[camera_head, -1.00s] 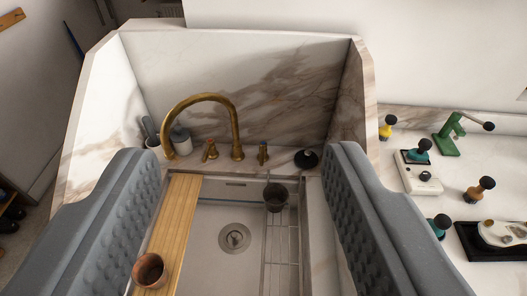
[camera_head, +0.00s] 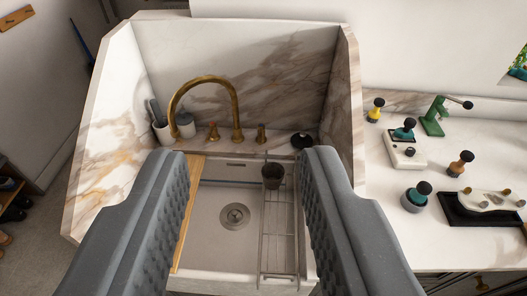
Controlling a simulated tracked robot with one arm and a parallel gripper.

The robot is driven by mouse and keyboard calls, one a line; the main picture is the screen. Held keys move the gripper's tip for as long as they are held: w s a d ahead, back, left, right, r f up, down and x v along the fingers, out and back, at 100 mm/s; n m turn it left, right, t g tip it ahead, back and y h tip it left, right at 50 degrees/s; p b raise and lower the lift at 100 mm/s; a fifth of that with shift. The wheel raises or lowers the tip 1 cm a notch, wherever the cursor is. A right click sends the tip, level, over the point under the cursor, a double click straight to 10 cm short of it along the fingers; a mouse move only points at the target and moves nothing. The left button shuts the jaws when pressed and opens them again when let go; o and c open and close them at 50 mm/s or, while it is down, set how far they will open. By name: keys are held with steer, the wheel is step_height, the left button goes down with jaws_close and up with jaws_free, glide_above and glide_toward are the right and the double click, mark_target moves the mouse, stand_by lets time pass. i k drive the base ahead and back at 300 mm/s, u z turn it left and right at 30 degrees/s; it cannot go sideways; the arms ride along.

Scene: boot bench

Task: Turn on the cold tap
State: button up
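A brass gooseneck faucet (camera_head: 236,120) stands on the marble ledge behind a sink (camera_head: 220,215). Two brass tap handles flank the foot of its spout: a left handle (camera_head: 213,132) and a right handle (camera_head: 261,133). The right handle showed a blue mark in the earlier view, the left one a reddish mark. My gripper (camera_head: 245,158) is open and empty, its two grey padded fingers spread wide over the sink. Both handles show between the fingers, farther off and untouched.
Marble walls enclose the ledge. A wooden board (camera_head: 188,215) lies along the sink's left side, partly behind my left finger. A wire rack (camera_head: 279,235) and dark cup (camera_head: 272,176) are on the right. The counter (camera_head: 385,225) at right holds coffee tools.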

mark_target(261, 127)
steer(key=u, duration=0.45)
steer(key=i, duration=0.9)
steer(key=z, duration=0.65)
